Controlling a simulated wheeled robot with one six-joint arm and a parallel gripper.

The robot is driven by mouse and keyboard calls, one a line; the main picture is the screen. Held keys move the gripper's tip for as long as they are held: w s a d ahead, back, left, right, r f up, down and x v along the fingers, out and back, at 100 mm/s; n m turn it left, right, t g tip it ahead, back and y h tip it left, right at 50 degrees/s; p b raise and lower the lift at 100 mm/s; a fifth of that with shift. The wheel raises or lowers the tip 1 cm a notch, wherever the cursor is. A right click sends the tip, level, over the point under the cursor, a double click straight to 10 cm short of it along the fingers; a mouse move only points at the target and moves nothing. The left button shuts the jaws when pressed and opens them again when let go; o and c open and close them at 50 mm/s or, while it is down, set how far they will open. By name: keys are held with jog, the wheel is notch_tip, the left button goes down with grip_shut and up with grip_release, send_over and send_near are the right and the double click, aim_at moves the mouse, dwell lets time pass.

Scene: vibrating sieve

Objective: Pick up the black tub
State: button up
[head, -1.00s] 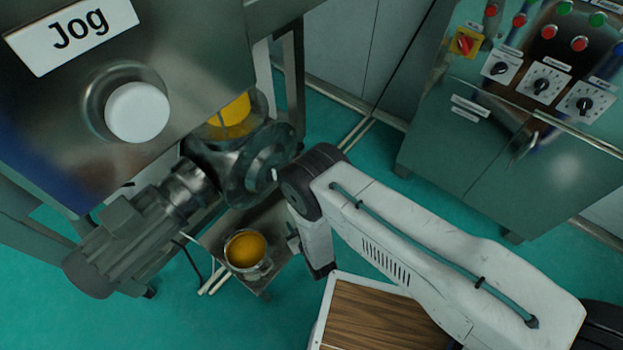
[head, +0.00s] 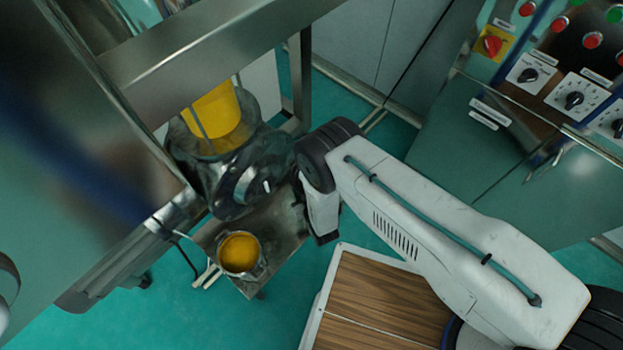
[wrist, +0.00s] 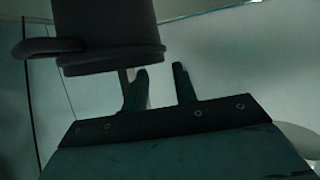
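I cannot single out a black tub for certain. In the head view, a small round pot (head: 240,255) with orange-yellow contents stands upright on a low metal stand (head: 285,245). In the wrist view, a dark grey cylinder (wrist: 110,35) with a wide rim and a side loop shows at the upper left; I cannot tell whether it is the tub. My gripper (wrist: 160,88) is open, its two fingers apart with nothing between them, close to that cylinder's rim. In the head view my arm's end is right of the stand, its fingers hidden.
A steel machine frame (head: 215,45) fills the upper left, with a dark, round housing (head: 235,185) and a yellow part (head: 215,110) above the stand. A control cabinet (head: 480,150) is at right. A wood-topped surface (head: 375,305) lies below my arm. Green floor is open between.

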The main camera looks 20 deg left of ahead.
jog(key=x, duration=0.5)
grip_shut()
